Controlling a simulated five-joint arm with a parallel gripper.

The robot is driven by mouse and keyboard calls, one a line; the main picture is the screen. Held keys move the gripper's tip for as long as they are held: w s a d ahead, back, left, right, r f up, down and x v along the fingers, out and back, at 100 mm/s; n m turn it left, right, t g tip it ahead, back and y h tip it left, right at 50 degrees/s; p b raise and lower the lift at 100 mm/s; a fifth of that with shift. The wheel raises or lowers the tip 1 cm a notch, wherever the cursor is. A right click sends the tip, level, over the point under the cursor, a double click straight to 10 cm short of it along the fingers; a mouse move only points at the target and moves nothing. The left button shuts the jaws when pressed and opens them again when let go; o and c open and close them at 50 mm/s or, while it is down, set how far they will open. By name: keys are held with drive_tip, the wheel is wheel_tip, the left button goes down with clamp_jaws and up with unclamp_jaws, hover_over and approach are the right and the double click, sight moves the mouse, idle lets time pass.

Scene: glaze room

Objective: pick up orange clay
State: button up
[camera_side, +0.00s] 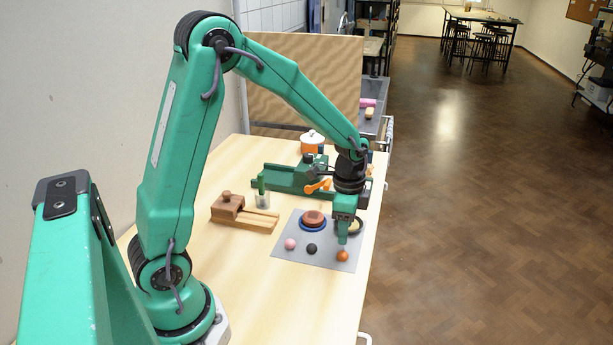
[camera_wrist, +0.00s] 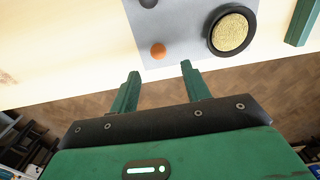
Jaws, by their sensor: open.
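The orange clay (camera_side: 343,256) is a small ball near the front right corner of the grey mat (camera_side: 290,258). In the wrist view the orange clay (camera_wrist: 158,50) lies beyond my fingertips, roughly midway between them and apart from both. My gripper (camera_side: 343,240) hangs over the right part of the mat, close above the clay in the side view. In the wrist view my gripper (camera_wrist: 160,68) is open, with nothing between its two green fingers. The exact height of the fingertips over the mat is hard to tell.
A pink ball (camera_side: 290,244) and a dark ball (camera_side: 312,249) lie left of the clay. A round dark-rimmed dish with a tan, grainy top (camera_wrist: 232,31) is near my gripper. A brown piece on a blue dish (camera_side: 313,220), a wooden block (camera_side: 229,206) and a green device (camera_side: 290,180) stand behind.

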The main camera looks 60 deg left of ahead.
sight(343, 253)
drive_tip(key=shift+s+d+f, duration=0.1)
drive_tip(key=shift+f, duration=3.45)
clamp_jaws()
